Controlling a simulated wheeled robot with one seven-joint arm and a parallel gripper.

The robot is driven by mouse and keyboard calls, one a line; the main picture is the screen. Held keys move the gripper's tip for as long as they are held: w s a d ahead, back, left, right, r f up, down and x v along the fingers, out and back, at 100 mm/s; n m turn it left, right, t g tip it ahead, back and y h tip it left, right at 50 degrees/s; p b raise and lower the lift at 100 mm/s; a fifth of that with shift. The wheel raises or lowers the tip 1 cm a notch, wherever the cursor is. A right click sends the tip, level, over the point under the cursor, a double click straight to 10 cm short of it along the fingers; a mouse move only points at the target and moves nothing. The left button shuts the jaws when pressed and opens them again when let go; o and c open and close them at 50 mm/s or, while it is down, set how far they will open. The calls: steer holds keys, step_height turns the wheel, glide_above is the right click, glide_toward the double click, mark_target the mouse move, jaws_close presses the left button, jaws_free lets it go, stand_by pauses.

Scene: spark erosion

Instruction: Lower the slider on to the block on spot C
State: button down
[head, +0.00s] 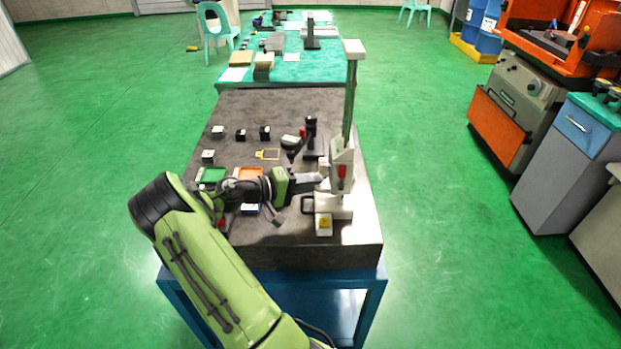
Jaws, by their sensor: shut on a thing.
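A tall stand rises at the right side of the dark stone table, with a grey upright column (350,100) and a pale cap on top. The pale slider (343,156), with a red part on its front, sits low on the column. My gripper (317,182) reaches in from the left, shut at the slider's left side; the exact grip point is too small to make out. A small pale block with a yellow top (324,225) is at the front of the stand. Spot letters are not readable, so I cannot tell which is spot C. The gap under the slider is partly hidden.
Several small dark and white blocks (241,135) stand on the table's left half. A green tray (211,175) and an orange tray (249,173) lie partly behind my arm. A dark upright instrument (311,135) stands close behind my gripper.

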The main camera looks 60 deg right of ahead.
steer(key=shift+a+f, duration=0.15)
steer(key=shift+f, duration=0.2)
steer(key=c, duration=1.3)
jaws_free()
steer(key=shift+o, duration=0.7)
steer(key=shift+r, duration=0.1)
steer(key=shift+w, duration=0.1)
steer(key=p+v, duration=0.1)
steer(key=v, duration=1.4)
steer(key=shift+w+a, duration=0.2)
